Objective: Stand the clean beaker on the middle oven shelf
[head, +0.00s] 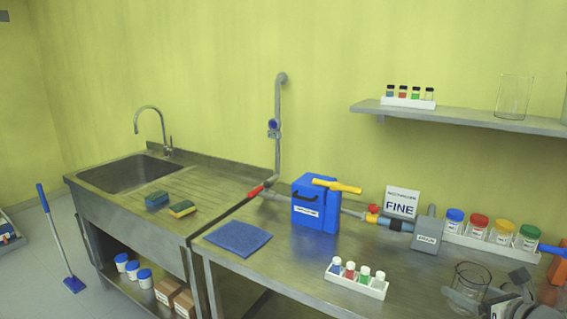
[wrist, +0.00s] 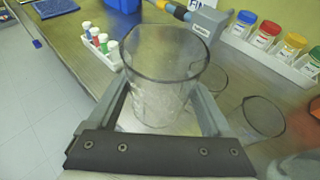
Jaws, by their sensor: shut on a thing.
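A clear, empty glass beaker (wrist: 163,62) stands between the two fingers of my gripper (wrist: 165,100) in the wrist view. The fingers are shut on its sides, and its open rim faces up. In the head view the beaker (head: 471,275) shows at the lower right over the steel bench, with my gripper (head: 468,298) around its lower part. I cannot tell whether its base touches the bench. The oven and its middle shelf are not in view.
A white rack of small vials (head: 356,281) stands left of the beaker. Jars with coloured lids (head: 491,230), a grey box (head: 427,236) and a blue box (head: 315,204) stand farther back. Another glass (head: 514,97) is on the wall shelf (head: 465,117). Round glass-like outlines (wrist: 264,116) lie right of the gripper.

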